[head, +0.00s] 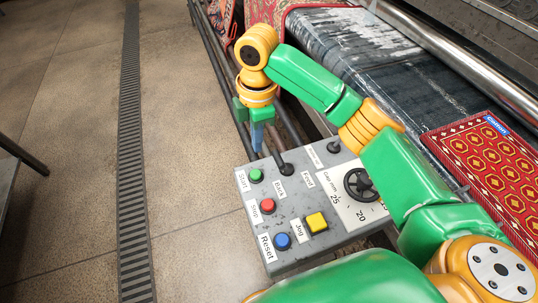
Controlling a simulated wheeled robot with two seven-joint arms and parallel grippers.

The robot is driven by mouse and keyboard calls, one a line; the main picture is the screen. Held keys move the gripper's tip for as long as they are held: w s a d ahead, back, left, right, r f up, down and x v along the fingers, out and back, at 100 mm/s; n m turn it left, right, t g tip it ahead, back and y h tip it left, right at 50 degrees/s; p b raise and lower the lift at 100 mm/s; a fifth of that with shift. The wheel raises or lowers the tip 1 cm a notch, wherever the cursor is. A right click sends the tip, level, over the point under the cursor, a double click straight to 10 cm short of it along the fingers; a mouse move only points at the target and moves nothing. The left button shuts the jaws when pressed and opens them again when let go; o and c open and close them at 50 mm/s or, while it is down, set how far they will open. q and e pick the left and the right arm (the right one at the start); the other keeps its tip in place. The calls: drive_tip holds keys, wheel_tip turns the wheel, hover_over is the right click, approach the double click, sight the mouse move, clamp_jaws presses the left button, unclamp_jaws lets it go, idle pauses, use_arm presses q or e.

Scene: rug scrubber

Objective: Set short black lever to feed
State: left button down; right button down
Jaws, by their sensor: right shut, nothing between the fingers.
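A grey control panel (285,255) stands below my right arm. Near its far edge is a short black lever (286,168), with a round dark end close to the labels "Back" (280,188) and "Feed" (308,179). I cannot tell clearly which label the lever is set to. My right gripper (257,142) points down, shut and empty, just left of the lever at the panel's far left corner. Its tips look close to the lever, but I cannot tell whether they touch it. My left gripper is not in view.
The panel also has a green Start button (256,175), red Stop button (267,206), blue Reset button (282,241), yellow Jog button (316,222), black handwheel (360,184) and another black knob (334,147). A red rug (485,165) lies right. Open floor is left.

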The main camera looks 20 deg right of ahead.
sight(283, 163)
drive_tip(key=f, duration=0.6)
drive_tip(key=f+p, duration=0.1)
drive_tip(key=f, duration=0.2)
drive_tip(key=shift+a+f, duration=0.3)
drive_tip(key=d+p, duration=0.1)
drive_tip(key=d, duration=0.2)
drive_tip(key=shift+w+r+p, duration=0.15)
drive_tip(key=shift+r+p, duration=0.15)
drive_tip(key=shift+p, duration=0.1)
drive_tip(key=shift+d, duration=0.45)
drive_tip(key=shift+a, duration=0.1)
